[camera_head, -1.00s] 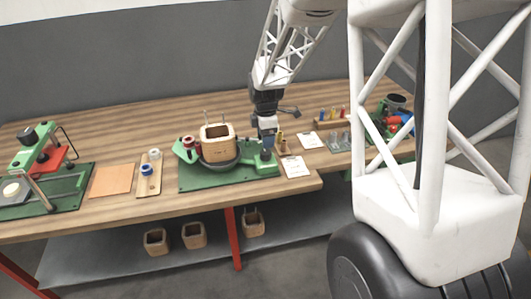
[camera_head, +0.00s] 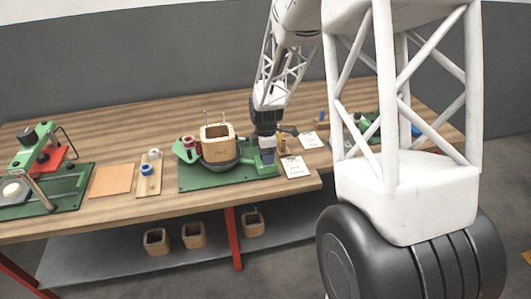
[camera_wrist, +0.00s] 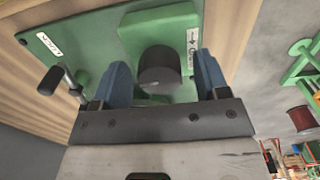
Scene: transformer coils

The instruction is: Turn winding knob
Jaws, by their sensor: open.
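The winding knob (camera_wrist: 161,72) is a short dark cylinder on the green winding machine (camera_wrist: 165,25) in the wrist view. My gripper (camera_wrist: 161,60) is open, with one blue finger on either side of the knob and gaps between them and it. In the head view my gripper (camera_head: 267,150) points down at the right end of the winding machine (camera_head: 205,181), where the knob is hidden. A square wooden coil former (camera_head: 217,147) sits on the machine's dark round holder.
A crank handle (camera_wrist: 60,82) stands left of my fingers in the wrist view. White cards (camera_head: 295,167) lie right of the machine. A spool board (camera_head: 149,178), orange sheet (camera_head: 112,180) and another green fixture (camera_head: 62,186) are left. Wooden formers (camera_head: 193,236) rest on the lower shelf.

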